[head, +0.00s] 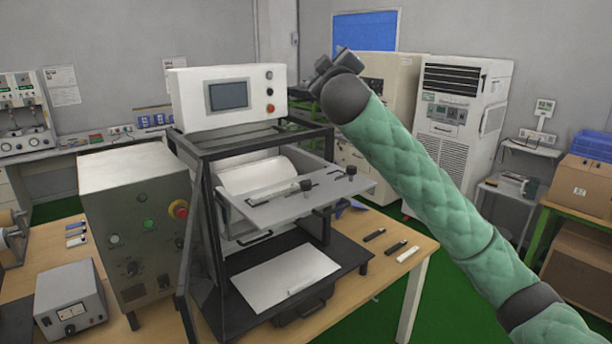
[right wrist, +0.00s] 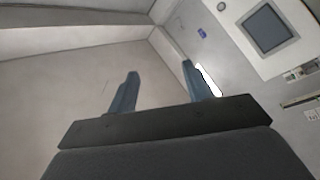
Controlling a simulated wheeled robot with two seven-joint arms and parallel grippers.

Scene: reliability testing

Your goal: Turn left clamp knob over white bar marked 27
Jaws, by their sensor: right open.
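Two dark clamp knobs stand on the grey tilted plate (head: 270,211) of the black-framed machine. The left clamp knob (head: 306,185) is nearer the plate's middle, and the right one (head: 351,170) is near its right end. A small white bar (head: 300,284) lies on the white sheet on the lower shelf, and another white bar (head: 407,254) lies on the table. I cannot read the number 27 on either. My right gripper (head: 335,62) is raised above and apart from the knobs. In the right wrist view its two fingers (right wrist: 160,68) are spread and empty.
The control box with a screen (head: 228,95) tops the black frame, close to my right gripper. A grey cabinet with a red button (head: 140,210) stands left of the frame. Dark bars (head: 374,235) lie on the wooden table (head: 400,285). Open air lies before the plate.

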